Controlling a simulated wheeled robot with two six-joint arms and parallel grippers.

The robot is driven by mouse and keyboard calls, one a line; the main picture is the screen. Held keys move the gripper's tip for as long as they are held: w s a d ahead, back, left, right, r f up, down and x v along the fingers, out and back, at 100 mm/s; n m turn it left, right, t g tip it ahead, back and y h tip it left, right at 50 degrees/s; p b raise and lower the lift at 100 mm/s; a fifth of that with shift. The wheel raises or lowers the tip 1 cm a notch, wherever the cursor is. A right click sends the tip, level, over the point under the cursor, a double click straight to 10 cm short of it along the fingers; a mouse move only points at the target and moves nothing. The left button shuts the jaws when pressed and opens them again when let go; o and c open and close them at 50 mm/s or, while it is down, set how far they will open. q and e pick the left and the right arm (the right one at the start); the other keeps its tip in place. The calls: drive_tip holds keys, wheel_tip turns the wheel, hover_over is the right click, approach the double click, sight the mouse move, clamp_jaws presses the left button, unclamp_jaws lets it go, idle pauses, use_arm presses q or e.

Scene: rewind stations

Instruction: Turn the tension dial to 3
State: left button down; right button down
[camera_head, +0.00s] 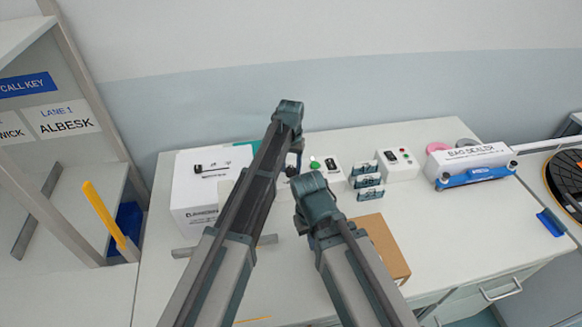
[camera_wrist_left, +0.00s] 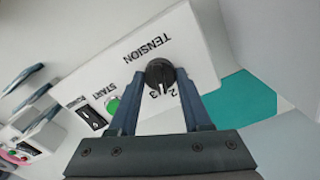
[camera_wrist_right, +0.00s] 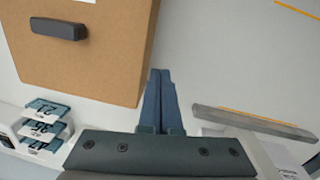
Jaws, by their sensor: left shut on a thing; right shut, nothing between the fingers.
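The black tension dial (camera_wrist_left: 160,73) sits on a white control box (camera_wrist_left: 185,42) marked TENSION, seen in the left wrist view. My left gripper (camera_wrist_left: 172,80) is shut on the dial, with a finger on each side. The digits 2 and 3 show below the dial between the fingers; any other digits are hidden. A pale mark on the dial faces toward these digits, but I cannot tell exactly which one. In the head view my left gripper (camera_head: 294,160) reaches down at the box. My right gripper (camera_wrist_right: 160,100) is shut and empty above the table.
A green START button (camera_wrist_left: 113,105) and a black switch (camera_wrist_left: 92,117) are beside the dial. A brown box (camera_head: 383,250) lies near my right gripper.

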sight(291, 169)
use_arm(q)
drive_tip(key=m, duration=0.5)
drive_tip(key=shift+m, duration=0.3)
idle(0.4)
drive_tip(key=shift+c, duration=1.7)
unclamp_jaws()
drive_tip(key=shift+r, duration=0.15)
wheel_tip(291, 169, up, 14)
drive_tip(key=p, duration=1.4)
drive_tip(key=shift+f, duration=0.2)
drive_tip(key=shift+f, duration=0.1)
